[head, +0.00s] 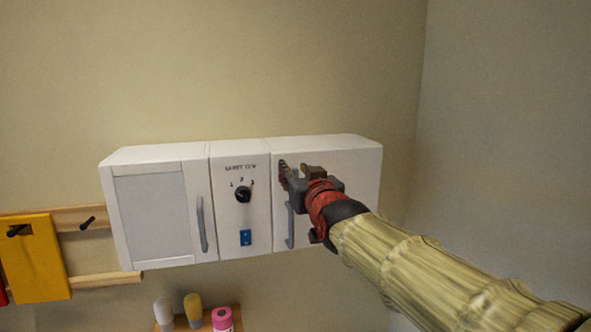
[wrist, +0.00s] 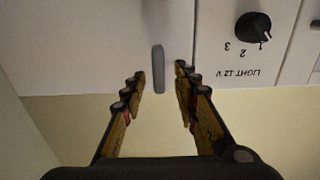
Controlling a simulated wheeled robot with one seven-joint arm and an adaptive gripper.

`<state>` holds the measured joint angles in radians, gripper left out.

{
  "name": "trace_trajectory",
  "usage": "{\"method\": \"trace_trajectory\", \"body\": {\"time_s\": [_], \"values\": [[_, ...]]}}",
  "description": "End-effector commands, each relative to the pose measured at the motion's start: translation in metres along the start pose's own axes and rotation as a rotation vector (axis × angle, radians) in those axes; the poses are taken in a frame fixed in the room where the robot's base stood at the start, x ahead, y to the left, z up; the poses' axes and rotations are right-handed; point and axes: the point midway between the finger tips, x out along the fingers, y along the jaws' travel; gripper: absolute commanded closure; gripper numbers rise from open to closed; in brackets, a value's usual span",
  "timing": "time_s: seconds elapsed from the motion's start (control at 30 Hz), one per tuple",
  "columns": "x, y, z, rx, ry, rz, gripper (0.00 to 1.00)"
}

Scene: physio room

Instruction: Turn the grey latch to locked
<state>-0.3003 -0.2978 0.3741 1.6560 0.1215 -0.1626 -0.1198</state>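The grey latch (wrist: 158,68) is a narrow bar near the top edge of the right-hand cabinet door (head: 345,180). It stands upright in the wrist view, which shows the cabinet upside down. My gripper (head: 290,174) is in front of this door's upper left part and hides the latch in the head view. In the wrist view my gripper (wrist: 160,85) is open, with one finger on each side of the latch. Gaps show between the latch and both fingers, and nothing is held. I cannot tell the depth between fingertips and latch.
A grey door handle (head: 290,226) hangs just below my gripper. Left of it is a panel with a black knob (head: 243,194) and a blue switch (head: 246,237), then another cabinet door (head: 150,210). A rail with a yellow item (head: 38,260) is at far left.

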Motion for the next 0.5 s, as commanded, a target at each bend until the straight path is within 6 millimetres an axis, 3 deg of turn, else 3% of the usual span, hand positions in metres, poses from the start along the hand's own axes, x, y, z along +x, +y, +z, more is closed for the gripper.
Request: {"method": "trace_trajectory", "body": {"time_s": [0.2, 0.5], "values": [[-0.0001, 0.0001, -0.0002, 0.000, 0.001, 0.000, 0.71], [-0.0002, 0.0001, -0.0001, 0.000, 0.000, 0.000, 0.88]]}}
